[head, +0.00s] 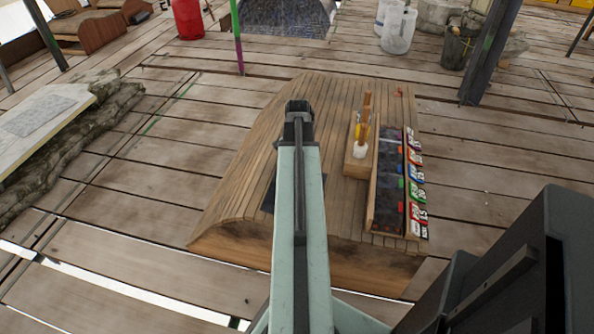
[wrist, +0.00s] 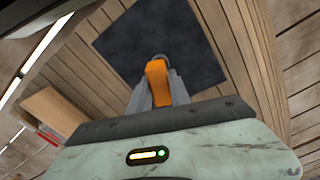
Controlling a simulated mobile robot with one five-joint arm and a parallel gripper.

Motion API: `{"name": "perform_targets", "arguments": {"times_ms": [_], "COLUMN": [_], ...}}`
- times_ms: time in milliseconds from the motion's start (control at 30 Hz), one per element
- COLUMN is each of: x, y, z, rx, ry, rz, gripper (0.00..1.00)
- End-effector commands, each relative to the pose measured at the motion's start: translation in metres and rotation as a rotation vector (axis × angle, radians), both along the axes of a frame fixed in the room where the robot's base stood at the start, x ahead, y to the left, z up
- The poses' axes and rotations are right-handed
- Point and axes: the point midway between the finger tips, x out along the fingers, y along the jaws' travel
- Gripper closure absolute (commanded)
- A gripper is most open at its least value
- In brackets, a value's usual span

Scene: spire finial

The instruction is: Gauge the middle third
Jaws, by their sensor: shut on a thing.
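My gripper (head: 298,107) is over the wooden bench top, beyond the dark mat in the head view. In the wrist view my gripper (wrist: 160,85) is shut on an orange-handled tool (wrist: 157,82) with a rounded grey end. The tool is hidden by my arm in the head view. The dark square mat (wrist: 165,35) lies on the planks behind the tool in the wrist view; in the head view the mat (head: 316,190) is mostly behind my arm. I cannot tell whether the tool touches anything. No part marked in thirds can be made out.
A wooden block (head: 356,165) holding upright tools with orange and yellow parts stands on the bench (head: 240,190). Beside it is a long dark tray (head: 388,200) with a row of coloured number tags. The bench's left part is clear. A dark post (head: 490,55) rises behind.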

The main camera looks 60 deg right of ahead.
Motion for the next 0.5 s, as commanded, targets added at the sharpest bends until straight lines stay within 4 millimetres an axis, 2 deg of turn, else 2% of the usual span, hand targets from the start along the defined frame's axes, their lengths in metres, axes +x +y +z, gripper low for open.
{"name": "perform_targets", "arguments": {"times_ms": [500], "x": [0.0], "y": [0.0], "z": [0.048], "rx": [0.0], "ry": [0.0], "rz": [0.0], "gripper": [1.0]}}
